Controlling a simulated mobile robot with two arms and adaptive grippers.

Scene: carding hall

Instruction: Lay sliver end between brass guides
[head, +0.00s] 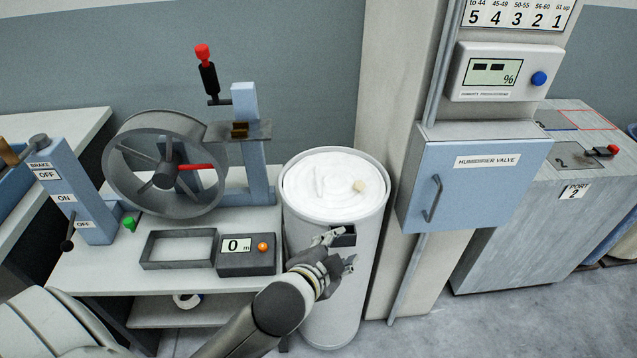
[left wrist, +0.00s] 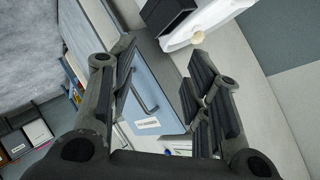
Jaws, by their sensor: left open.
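The white sliver lies coiled in the top of a tall white can (head: 335,270). Its beige end (head: 358,186) sits at the coil's right side; a beige tip also shows in the left wrist view (left wrist: 198,37). The small brass guides (head: 239,130) sit on a bracket on the blue post of the reel stand, up and left of the can. My left gripper (head: 344,250) is open and empty in front of the can, below its rim. In the left wrist view its fingers (left wrist: 160,78) stand wide apart. My right gripper is not in view.
A dark box (head: 343,237) is on the can's front, close to my left fingers. A spoked reel (head: 168,165), a counter box (head: 247,257) and an empty tray (head: 179,250) are on the bench left. A blue humidifier valve cabinet (head: 470,178) juts out right of the can.

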